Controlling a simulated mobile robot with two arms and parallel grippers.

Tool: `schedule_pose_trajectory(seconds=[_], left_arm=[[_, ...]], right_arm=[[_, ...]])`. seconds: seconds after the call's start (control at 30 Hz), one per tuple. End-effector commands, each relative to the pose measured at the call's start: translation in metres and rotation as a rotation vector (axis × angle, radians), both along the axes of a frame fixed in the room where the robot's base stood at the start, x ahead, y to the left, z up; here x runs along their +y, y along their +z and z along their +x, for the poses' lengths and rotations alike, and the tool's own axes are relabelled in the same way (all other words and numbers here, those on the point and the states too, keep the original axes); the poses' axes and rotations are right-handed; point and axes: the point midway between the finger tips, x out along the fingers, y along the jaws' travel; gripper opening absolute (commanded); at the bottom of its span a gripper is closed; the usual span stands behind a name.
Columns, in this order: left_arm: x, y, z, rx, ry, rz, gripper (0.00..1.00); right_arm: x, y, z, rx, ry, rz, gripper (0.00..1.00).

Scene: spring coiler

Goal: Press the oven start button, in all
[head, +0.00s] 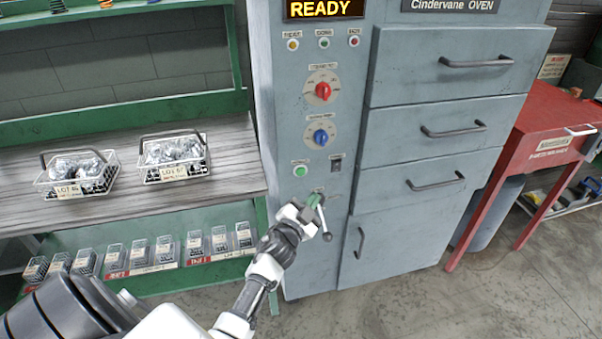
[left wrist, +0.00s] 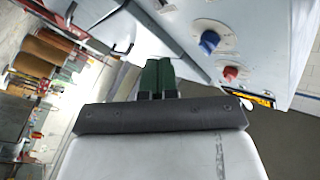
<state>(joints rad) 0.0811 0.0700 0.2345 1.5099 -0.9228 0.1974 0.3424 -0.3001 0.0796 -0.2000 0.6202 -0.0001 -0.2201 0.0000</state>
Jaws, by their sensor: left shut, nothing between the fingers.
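The grey oven (head: 430,88) stands in the middle of the head view, with a lit READY display (head: 325,9). On its control panel a green button (head: 300,170) sits low, below a red knob (head: 323,91) and a blue knob (head: 321,137). My left gripper (head: 315,200) is just below and right of the green button, apart from it, its green fingers shut and empty. In the left wrist view the shut fingers (left wrist: 158,74) point toward the panel, with the blue knob (left wrist: 208,41) and red knob (left wrist: 231,73) beyond. The green button cannot be made out there.
A dark switch (head: 336,163) is right of the green button. A metal lever (head: 326,236) hangs beside my fingers. Wire baskets (head: 175,157) stand on the bench at left, above small bins (head: 115,258). A red table (head: 560,125) stands at right; floor before the oven is clear.

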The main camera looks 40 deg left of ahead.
Motion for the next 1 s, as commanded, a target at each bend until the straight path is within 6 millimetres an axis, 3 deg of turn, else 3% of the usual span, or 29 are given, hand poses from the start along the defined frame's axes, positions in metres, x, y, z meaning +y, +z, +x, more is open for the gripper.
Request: schedule_pose_trajectory(seconds=[0.5, 1.0], left_arm=[[0.052, -0.001, 0.044, 0.000, 0.001, 0.002, 0.00], [0.062, 0.000, 0.052, -0.001, 0.001, 0.000, 0.00]], right_arm=[[0.000, -0.020, 0.000, 0.000, 0.000, 0.000, 0.00], [0.000, -0.023, 0.000, 0.000, 0.000, 0.000, 0.00]])
